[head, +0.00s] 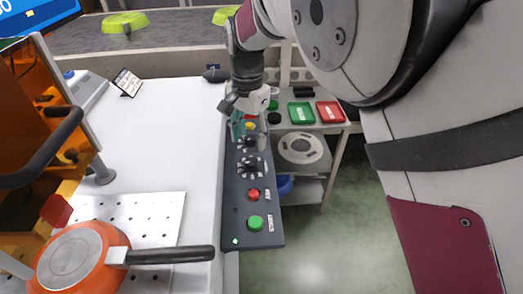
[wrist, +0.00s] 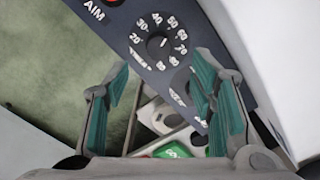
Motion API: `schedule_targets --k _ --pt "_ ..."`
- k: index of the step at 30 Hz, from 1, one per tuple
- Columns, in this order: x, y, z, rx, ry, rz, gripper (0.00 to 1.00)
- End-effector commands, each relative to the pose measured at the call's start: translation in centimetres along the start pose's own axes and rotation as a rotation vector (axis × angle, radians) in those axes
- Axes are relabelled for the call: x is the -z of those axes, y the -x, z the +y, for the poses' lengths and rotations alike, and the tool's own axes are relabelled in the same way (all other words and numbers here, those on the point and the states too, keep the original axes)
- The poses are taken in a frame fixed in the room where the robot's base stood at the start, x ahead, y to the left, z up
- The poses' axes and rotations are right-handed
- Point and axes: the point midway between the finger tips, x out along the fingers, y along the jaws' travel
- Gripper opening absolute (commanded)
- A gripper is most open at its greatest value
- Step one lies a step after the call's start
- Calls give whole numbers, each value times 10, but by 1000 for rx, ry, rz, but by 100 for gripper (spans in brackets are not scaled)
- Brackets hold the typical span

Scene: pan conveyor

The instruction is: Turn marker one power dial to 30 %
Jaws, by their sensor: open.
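A black dial (wrist: 157,45) with a white number scale shows ahead of my fingers in the wrist view. Numbers from 20 to 80 are readable around it; its setting is too small to read surely. I cannot tell whether it is marker one's dial. My gripper (wrist: 166,92) is open and empty, its teal fingers spread below the dial in the picture and apart from it. In the head view, my gripper (head: 238,126) hangs over the far part of the dark control panel (head: 236,205) and hides part of it. Two black dials (head: 250,164) (head: 247,141) show there.
Green (head: 301,112) and red (head: 330,111) trays stand on a side shelf.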

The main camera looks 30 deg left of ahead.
Motion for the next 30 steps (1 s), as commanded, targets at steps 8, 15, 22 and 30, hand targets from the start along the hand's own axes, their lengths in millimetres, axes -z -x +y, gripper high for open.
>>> schedule_targets --k 8,15,22,30 --pt "1 -55 1 -3 -1 0 51" --pt "1 -80 0 0 0 1 51" --pt "0 -84 0 0 0 1 51" --pt "0 -84 0 0 0 1 24"
